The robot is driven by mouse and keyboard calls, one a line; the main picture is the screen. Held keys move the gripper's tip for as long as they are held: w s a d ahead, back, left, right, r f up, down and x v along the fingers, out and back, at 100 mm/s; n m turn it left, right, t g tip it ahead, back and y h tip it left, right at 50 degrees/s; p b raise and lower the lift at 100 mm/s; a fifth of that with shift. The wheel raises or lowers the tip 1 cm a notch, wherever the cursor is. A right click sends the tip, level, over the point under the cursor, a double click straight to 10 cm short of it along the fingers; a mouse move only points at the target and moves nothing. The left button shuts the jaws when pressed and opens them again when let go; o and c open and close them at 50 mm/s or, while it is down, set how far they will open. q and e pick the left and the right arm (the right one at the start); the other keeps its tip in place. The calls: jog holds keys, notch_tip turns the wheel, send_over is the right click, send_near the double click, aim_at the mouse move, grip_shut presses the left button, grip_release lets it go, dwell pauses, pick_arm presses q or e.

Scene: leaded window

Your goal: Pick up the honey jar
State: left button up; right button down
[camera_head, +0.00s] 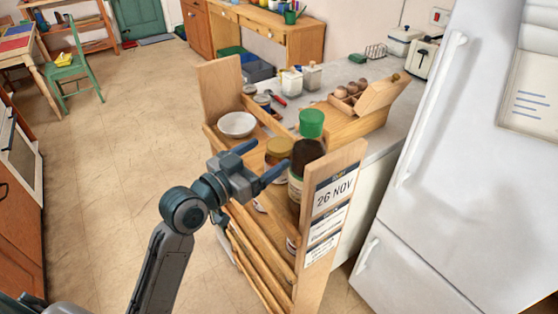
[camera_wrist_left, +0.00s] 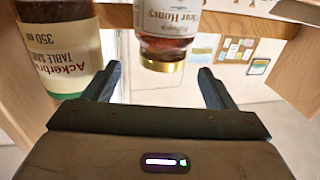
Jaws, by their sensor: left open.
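The honey jar (camera_head: 279,147) stands on the upper shelf of a wooden rack, its gold lid and part of its side showing in the head view. In the left wrist view the honey jar (camera_wrist_left: 172,28) appears upside down, with a "Clear Honey" label. My left gripper (camera_head: 262,160) is open, just in front of the jar. In the left wrist view its two fingers (camera_wrist_left: 157,85) lie either side of the jar's lid in the picture, with no contact visible. My right gripper is not in view.
A dark bottle with a green cap (camera_head: 307,156) stands close right of the jar; in the left wrist view this sauce bottle (camera_wrist_left: 65,50) is near one finger. A white bowl (camera_head: 237,124) sits left on the rack. The rack's end panel (camera_head: 333,195) rises at right.

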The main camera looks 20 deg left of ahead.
aim_at(288, 139)
pick_arm(q)
jog(key=shift+w+d, duration=0.35)
jog(key=shift+w, duration=0.25)
jog(key=shift+w+d, duration=0.2)
jog(key=shift+w, duration=0.3)
jog(key=shift+w+d+r+p, duration=0.15)
jog(key=shift+w+p, duration=0.25)
jog(key=shift+p, duration=0.05)
jog(key=shift+w+d+r+p, duration=0.1)
jog(key=shift+w+d+p, duration=0.05)
jog(key=shift+w+p, duration=0.3)
jog(key=shift+p+x, duration=0.35)
jog(key=shift+x, duration=0.9)
jog(key=shift+w+d+f, duration=0.2)
jog(key=shift+w+f, duration=0.1)
jog(key=shift+f, duration=0.05)
jog(key=shift+s+a, duration=0.1)
jog(key=shift+s, duration=0.05)
jog(key=shift+c, duration=0.5)
jog(key=c, duration=0.4)
grip_shut()
jog(key=shift+r, duration=0.1)
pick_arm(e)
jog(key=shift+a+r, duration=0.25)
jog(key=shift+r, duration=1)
